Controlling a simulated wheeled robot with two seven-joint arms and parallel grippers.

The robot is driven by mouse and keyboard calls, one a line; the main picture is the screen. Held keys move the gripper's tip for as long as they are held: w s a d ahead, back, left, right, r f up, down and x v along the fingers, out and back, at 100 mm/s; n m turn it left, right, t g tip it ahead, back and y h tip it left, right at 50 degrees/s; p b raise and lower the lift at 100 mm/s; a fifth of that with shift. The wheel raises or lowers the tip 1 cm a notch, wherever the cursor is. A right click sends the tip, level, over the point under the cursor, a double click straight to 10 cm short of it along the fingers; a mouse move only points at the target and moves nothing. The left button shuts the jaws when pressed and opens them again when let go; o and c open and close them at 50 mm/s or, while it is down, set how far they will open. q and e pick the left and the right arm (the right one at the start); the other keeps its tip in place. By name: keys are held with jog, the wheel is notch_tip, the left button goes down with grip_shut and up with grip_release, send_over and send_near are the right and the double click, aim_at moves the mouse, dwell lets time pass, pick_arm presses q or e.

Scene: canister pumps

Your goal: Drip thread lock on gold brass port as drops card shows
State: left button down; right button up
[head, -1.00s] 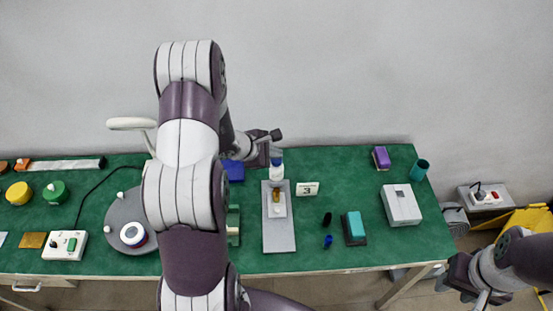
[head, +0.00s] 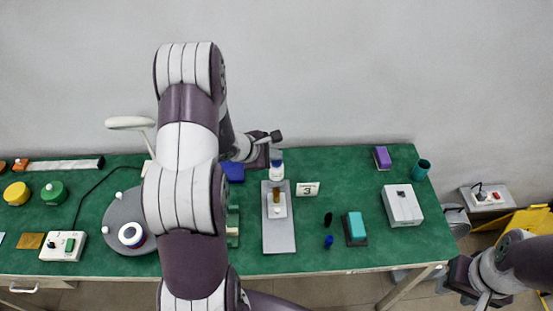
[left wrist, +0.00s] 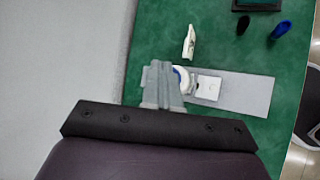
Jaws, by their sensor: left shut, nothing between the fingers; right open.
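A white bottle with a blue band (head: 276,171) stands upright at the back end of a grey plate (head: 279,236). In front of it the gold brass port (head: 276,195) rises from a white block (head: 277,211) on the plate. The drops card (head: 307,189), to the right, reads 3. My left gripper (head: 274,147) is shut and empty, at the bottle's top. In the left wrist view its fingers (left wrist: 162,73) partly cover the bottle (left wrist: 182,78); contact is unclear. The port is hard to make out there. My right gripper (head: 463,284) is open, off the table's right front.
A black cap (head: 328,219), a blue cap (head: 328,242), a teal-topped block (head: 355,228) and a grey box (head: 402,205) stand to the right. A purple block (head: 382,157) and teal cup (head: 421,169) are at the back right. My left arm hides part of the table's left half.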

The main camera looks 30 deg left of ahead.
aim_at(274, 162)
pick_arm(q)
jog(key=shift+f, duration=0.25)
jog(key=shift+r, duration=0.1)
dwell(0.3)
jog(key=shift+r+p, duration=0.35)
jog(key=shift+r, duration=0.65)
jog(key=shift+r, duration=0.1)
jog(key=shift+r+p, duration=1.6)
jog(key=shift+r, duration=0.85)
jog(key=shift+f, duration=0.1)
